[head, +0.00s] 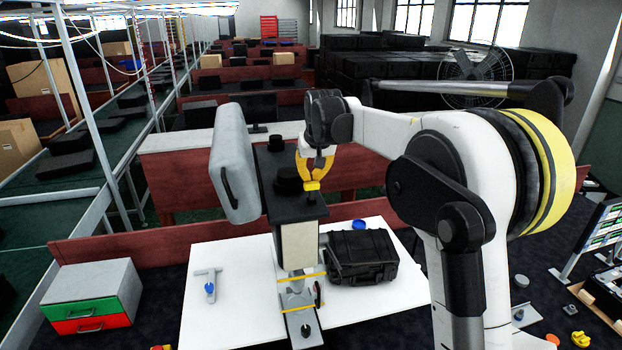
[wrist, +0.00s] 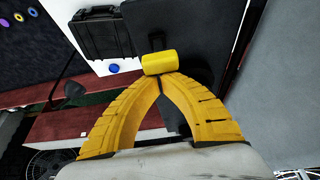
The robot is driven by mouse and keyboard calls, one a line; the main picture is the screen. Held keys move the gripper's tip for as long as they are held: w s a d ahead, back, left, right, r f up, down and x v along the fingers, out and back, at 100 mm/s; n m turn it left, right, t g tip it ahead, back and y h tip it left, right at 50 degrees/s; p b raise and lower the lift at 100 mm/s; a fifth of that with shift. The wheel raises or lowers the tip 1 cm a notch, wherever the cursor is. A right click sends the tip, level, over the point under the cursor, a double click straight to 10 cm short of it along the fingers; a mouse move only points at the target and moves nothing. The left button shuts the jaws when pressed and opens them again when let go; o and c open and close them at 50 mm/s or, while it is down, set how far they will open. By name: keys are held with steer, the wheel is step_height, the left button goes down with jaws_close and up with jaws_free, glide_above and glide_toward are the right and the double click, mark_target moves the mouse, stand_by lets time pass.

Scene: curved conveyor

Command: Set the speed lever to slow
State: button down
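My gripper (head: 312,186) has yellow fingers and is above the black top of a machine (head: 302,212), near the round black knob (head: 288,180) there. In the wrist view the two ribbed fingertips (wrist: 161,80) meet, so the gripper is shut. A short yellow cylinder (wrist: 160,63) lies right at the tips, over the dark machine top. I cannot tell whether the tips hold it or only touch it. No part is clearly marked as the speed lever. A small dark handle (head: 317,294) shows low on the machine's yellow-banded column.
A grey upright case-like body (head: 234,165) stands left of the gripper. A black case (head: 362,258) and a blue round item (head: 359,225) are on the white table (head: 220,318), with a grey T-shaped piece (head: 209,281). A drawer box (head: 92,297) stands at left.

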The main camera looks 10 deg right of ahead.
mark_target(315, 186)
steer(key=shift+s+b, duration=0.15)
steer(key=shift+b, duration=0.15)
steer(key=s+t+b, duration=0.1)
steer(key=t+b, duration=0.1)
steer(key=s+t+b, duration=0.1)
steer(key=t+b, duration=0.1)
steer(key=b, duration=0.1)
steer(key=shift+s+f, duration=0.15)
steer(key=shift+s, duration=0.1)
steer(key=s+t+b, duration=0.1)
steer(key=t+b, duration=0.1)
steer(key=s+t+b, duration=0.1)
steer(key=b, duration=0.1)
steer(key=shift+t, duration=0.4)
steer(key=shift+s, duration=0.25)
steer(key=shift+s+b, duration=0.2)
steer(key=shift+b, duration=0.15)
steer(key=w+r+p, duration=0.1)
steer(key=r, duration=0.1)
steer(key=w+r+p, duration=0.1)
steer(key=shift+w+r, duration=0.3)
steer(key=shift+r, duration=0.1)
steer(key=f+v, duration=0.1)
steer(key=v, duration=0.8)
steer(key=shift+s+b, duration=0.45)
steer(key=shift+s, duration=0.2)
